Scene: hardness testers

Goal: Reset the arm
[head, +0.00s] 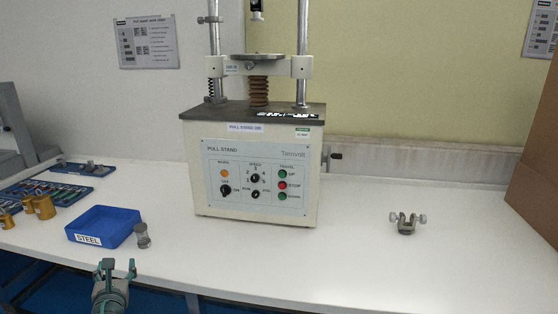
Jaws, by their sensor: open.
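My gripper (117,269) shows at the bottom left of the head view, low in front of the bench edge. Its two fingers stand apart and nothing is between them. It is in front of the blue bin labelled STEEL (104,240) and a small grey metal cylinder (142,235), apart from both. The rest of my arm is mostly below the frame.
A pull stand (258,212) with two columns stands mid-bench. A small metal clamp fixture (406,226) sits to its right. Blue trays (92,170) and brass weights (40,207) lie at left. A brown box (535,150) stands at far right. The front right bench (350,265) is clear.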

